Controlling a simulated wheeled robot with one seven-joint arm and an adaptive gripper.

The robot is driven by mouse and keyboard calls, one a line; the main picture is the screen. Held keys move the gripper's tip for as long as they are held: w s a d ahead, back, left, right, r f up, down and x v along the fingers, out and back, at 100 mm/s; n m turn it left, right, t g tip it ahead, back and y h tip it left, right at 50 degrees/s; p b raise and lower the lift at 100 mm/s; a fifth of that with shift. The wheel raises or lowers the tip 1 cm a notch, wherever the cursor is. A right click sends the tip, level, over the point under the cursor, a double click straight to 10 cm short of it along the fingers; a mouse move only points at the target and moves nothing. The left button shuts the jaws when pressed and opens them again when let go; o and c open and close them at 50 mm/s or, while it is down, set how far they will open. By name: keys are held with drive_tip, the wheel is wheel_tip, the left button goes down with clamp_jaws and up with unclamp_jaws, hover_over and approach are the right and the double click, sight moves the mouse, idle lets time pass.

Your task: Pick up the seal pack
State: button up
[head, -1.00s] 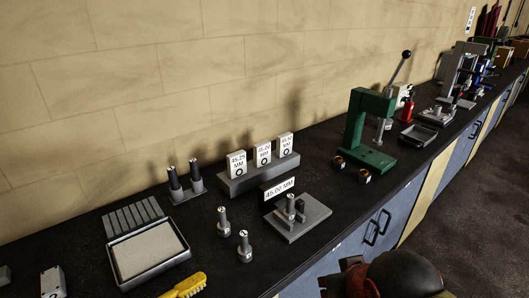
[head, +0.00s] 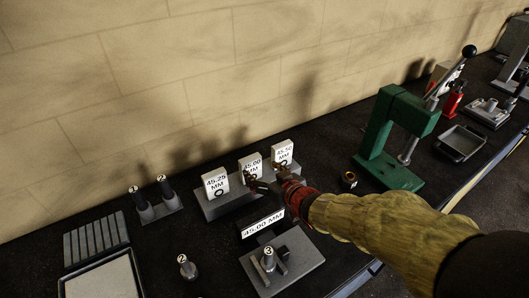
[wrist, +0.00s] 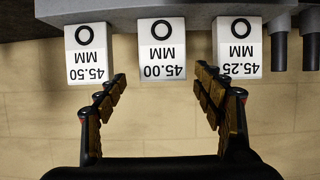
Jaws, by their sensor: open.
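Three white seal packs stand in a row on a grey block (head: 222,205). They are marked 45.25 (head: 215,183), 45.00 (head: 250,165) and 45.50 (head: 283,151). My gripper (head: 268,179) is open and empty in front of the row, partly covering the lower part of the packs. In the wrist view the packs appear upside down: 45.50 (wrist: 86,55), 45.00 (wrist: 162,48) and 45.25 (wrist: 239,47). There the 45.00 pack lines up with the gap between my fingertips (wrist: 160,76). I cannot tell whether the fingers touch a pack.
Two dark posts (head: 153,200) stand left. A green press (head: 390,140) is right. A tray (head: 100,280) sits front left. The wall is behind.

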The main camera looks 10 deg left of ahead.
sight(252, 164)
drive_tip(key=shift+o, duration=1.1)
drive_tip(key=shift+w+a+f, duration=0.3)
drive_tip(key=shift+w+a, duration=0.15)
drive_tip(key=shift+w, duration=0.05)
drive_tip(key=x, duration=0.2)
drive_tip(key=b+x, duration=0.1)
drive_tip(key=x, duration=0.3)
drive_tip(key=shift+w+a+r+b, duration=0.25)
drive_tip(key=shift+w+a+b, duration=0.05)
drive_tip(key=shift+a+b, duration=0.15)
drive_tip(key=shift+c, duration=1.1)
drive_tip(key=c, duration=1)
